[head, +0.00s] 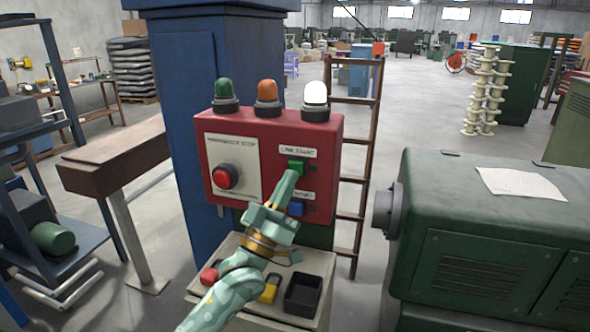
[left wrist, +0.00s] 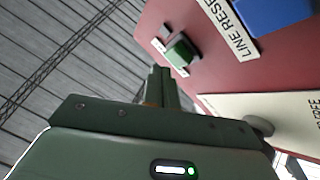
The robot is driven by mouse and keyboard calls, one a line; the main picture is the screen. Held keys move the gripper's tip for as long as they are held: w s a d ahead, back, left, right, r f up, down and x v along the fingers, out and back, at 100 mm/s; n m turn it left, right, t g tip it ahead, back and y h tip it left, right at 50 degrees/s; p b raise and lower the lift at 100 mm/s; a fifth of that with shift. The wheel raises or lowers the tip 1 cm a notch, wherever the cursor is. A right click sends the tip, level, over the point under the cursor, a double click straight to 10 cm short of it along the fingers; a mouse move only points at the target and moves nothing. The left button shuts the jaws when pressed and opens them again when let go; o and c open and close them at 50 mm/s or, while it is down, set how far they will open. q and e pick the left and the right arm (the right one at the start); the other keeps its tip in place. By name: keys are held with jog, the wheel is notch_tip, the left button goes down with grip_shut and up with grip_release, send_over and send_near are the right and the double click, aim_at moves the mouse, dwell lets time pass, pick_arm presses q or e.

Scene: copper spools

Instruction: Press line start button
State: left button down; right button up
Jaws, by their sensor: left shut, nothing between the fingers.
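The red control box (head: 325,130) carries a green button (head: 296,166) under a label that appears to read line start. A blue button (head: 295,208) sits below it. In the left wrist view the green button (left wrist: 181,50) and part of the blue one (left wrist: 270,14) show. My left gripper (head: 288,184) is shut and empty, its tips just below and in front of the green button. In the left wrist view the shut fingers (left wrist: 160,82) end close to the button; I cannot tell whether they touch it. My right gripper is out of view.
A red stop knob (head: 226,176) is on the box's left panel. Green, orange and bright white lamps (head: 315,95) stand on top. Below, a ledge holds a red item, a yellow padlock (head: 269,288) and a black bin (head: 303,294). A green machine (head: 480,230) stands right.

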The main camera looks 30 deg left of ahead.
pick_arm(q)
jog(key=shift+w, duration=0.15)
dwell(0.7)
jog(key=shift+w+a+y, duration=0.1)
jog(key=shift+w+y, duration=0.2)
jog(key=shift+w+a, duration=0.1)
jog(key=shift+w, duration=0.3)
dwell(0.7)
jog(key=shift+s, duration=0.15)
jog(key=shift+s+d+p, duration=0.2)
jog(key=shift+s+p, duration=0.4)
jog(key=shift+s, duration=0.1)
jog(key=s+p, duration=0.1)
jog(key=s, duration=0.1)
jog(key=s+d+p, duration=0.1)
jog(key=s, duration=0.2)
jog(key=shift+d, duration=0.1)
